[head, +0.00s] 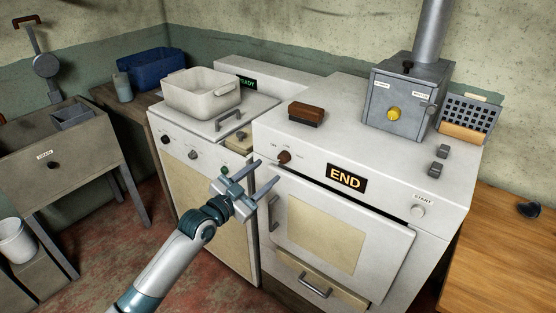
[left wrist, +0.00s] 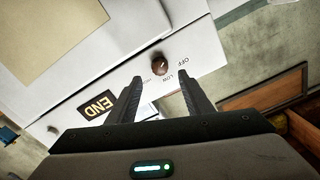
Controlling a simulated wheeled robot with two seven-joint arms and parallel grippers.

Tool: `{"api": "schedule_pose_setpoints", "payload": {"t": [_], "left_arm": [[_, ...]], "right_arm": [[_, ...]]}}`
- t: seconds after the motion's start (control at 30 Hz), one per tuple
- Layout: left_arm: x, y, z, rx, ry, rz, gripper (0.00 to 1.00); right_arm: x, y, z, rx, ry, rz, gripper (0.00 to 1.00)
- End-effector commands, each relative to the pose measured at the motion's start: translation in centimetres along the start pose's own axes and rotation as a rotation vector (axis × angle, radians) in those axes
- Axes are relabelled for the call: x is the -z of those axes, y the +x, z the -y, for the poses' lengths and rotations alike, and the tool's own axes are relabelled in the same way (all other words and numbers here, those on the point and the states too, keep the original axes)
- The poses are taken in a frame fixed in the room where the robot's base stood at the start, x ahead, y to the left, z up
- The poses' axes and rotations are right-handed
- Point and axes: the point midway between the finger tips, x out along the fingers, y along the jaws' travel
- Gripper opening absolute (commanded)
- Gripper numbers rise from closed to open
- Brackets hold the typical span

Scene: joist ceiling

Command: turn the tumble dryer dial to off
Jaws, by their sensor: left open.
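The tumble dryer (head: 385,225) is white, with a dark "END" display (head: 346,178). Its small reddish-brown dial (head: 284,157) sits on the front left of the panel, with small labels around it. In the left wrist view the dial (left wrist: 160,65) shows beside the words "OFF" and "LOW"; a third label is too blurred to read. I cannot tell where its pointer stands. My left gripper (head: 267,172) is open and empty, just in front of the dial and apart from it. In the wrist view the dial lies beyond and between the fingertips (left wrist: 159,79). My right gripper is not in view.
A brown brush-like block (head: 306,114) and a grey metal box (head: 398,98) with a pipe stand on the dryer top. A start button (head: 418,211) is at the right. Left is a white washer (head: 190,165) with a white tub (head: 201,92). A wooden table (head: 505,255) stands right.

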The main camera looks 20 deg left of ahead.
Motion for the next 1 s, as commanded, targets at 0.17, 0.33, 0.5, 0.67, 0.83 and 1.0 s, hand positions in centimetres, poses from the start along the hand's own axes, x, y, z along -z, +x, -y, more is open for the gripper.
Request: {"api": "schedule_pose_setpoints", "payload": {"t": [0.17, 0.33, 0.5, 0.67, 0.83, 1.0], "left_arm": [[0.2, 3.3, 0.1, 0.001, 0.0, -0.001, 0.46], [0.2, 5.7, 0.1, 0.001, 0.001, -0.002, 0.46], [0.1, 7.0, 0.0, -0.001, 0.0, 0.0, 0.46], [0.1, 7.3, -0.1, 0.0, 0.001, -0.001, 0.46], [0.0, 7.3, -0.1, 0.0, 0.001, -0.001, 0.46], [0.0, 7.3, 0.0, 0.0, 0.001, -0.001, 0.18]], "right_arm": [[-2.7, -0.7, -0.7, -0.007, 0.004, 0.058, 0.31], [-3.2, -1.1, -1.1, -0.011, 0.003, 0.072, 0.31], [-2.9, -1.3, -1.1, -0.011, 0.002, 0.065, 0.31], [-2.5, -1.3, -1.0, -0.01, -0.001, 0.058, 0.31], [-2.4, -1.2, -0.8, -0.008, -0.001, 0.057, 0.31], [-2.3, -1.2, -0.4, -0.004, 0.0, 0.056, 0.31]]}}
